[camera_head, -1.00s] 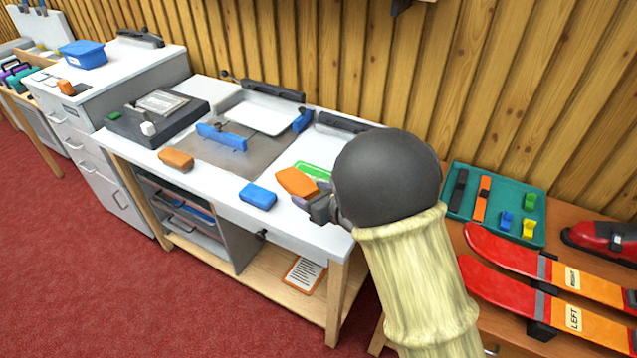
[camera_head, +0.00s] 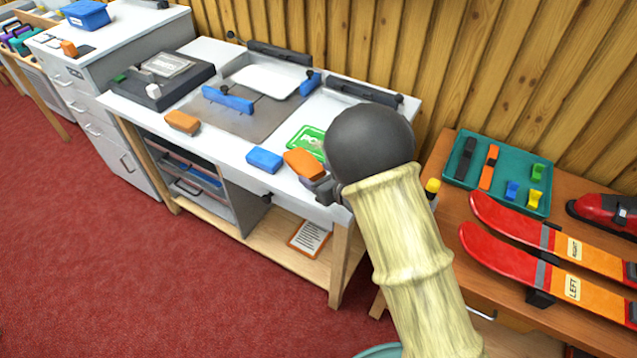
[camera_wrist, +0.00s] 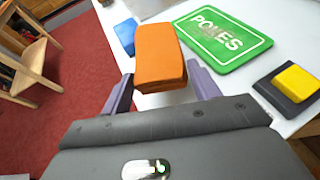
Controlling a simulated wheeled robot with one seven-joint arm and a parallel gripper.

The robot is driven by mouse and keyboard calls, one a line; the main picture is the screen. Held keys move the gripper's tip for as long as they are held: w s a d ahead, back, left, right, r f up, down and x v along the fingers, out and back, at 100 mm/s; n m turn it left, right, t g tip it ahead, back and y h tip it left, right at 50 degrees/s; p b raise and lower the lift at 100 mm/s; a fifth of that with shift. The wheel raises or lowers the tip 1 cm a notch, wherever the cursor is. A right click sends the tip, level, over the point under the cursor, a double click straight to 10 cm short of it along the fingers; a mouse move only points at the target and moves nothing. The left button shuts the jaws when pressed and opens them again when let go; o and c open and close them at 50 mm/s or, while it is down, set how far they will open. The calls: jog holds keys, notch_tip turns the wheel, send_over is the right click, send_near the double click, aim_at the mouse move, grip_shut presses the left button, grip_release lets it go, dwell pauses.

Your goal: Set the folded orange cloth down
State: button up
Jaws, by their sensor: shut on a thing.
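The folded orange cloth (camera_head: 304,164) is in my gripper (camera_head: 318,186), over the front right part of the white bench top. In the wrist view the cloth (camera_wrist: 159,55) sits between the two fingers of my gripper (camera_wrist: 160,88), which are shut on its sides. The cloth's near end is toward the palm. I cannot tell whether its underside touches the bench.
Another orange block (camera_head: 182,122) sits farther left. A yellow-topped dark block (camera_wrist: 294,82) is at right. Bare white bench top (camera_head: 225,150) shows between the blocks.

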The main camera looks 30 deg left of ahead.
jog(key=shift+f, duration=1.85)
jog(key=shift+f, duration=0.1)
jog(key=o, duration=1)
jog(key=shift+c, duration=0.2)
jog(key=shift+r, duration=0.2)
jog(key=shift+s+d, duration=0.1)
jog(key=shift+d, duration=0.25)
jog(key=b+v, duration=0.1)
jog(key=v, duration=1)
jog(key=shift+s+d+r, duration=0.1)
jog(key=shift+r, duration=0.05)
